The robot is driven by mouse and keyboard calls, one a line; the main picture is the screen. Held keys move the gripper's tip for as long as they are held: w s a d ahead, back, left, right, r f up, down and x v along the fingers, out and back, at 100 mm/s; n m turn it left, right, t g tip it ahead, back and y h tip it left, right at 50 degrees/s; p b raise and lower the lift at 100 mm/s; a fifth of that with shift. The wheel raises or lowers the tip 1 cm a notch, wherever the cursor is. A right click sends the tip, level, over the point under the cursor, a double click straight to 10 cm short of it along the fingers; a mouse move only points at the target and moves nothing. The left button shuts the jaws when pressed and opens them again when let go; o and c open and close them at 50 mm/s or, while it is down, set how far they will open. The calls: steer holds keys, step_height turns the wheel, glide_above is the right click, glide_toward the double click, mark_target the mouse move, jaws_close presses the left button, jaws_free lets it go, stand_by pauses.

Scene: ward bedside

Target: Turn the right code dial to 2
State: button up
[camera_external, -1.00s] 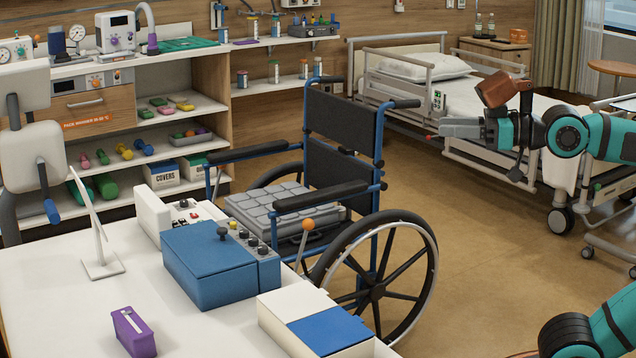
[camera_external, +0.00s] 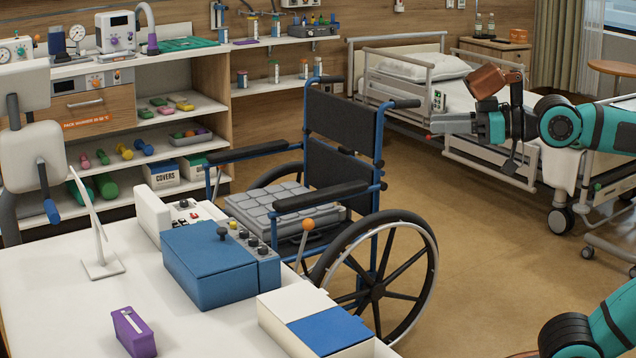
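A blue box (camera_external: 208,270) with a dark knob on its lid stands on the white table. My gripper (camera_external: 436,127) is in the air at the right, in front of the bed and far from the blue box. It points left. Its fingers are grey and seen from the side, so any gap between them cannot be made out.
A wheelchair (camera_external: 345,150) with a grey cushion stands between my gripper and the table (camera_external: 60,290). A lever with an orange ball (camera_external: 309,224) rises beside the blue box. A blue-and-white box (camera_external: 330,332) and a purple block (camera_external: 133,331) are nearby. Floor right of the wheelchair is clear.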

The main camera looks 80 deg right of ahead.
steer(key=w+r+n+g, duration=0.2)
steer(key=w+g, duration=0.1)
steer(key=w, duration=0.5)
steer(key=n+g, duration=0.7)
steer(key=g, duration=0.7)
glide_above(244, 231)
step_height(244, 231, down, 5)
step_height(244, 231, down, 17)
steer(key=shift+f, duration=0.1)
jaws_close()
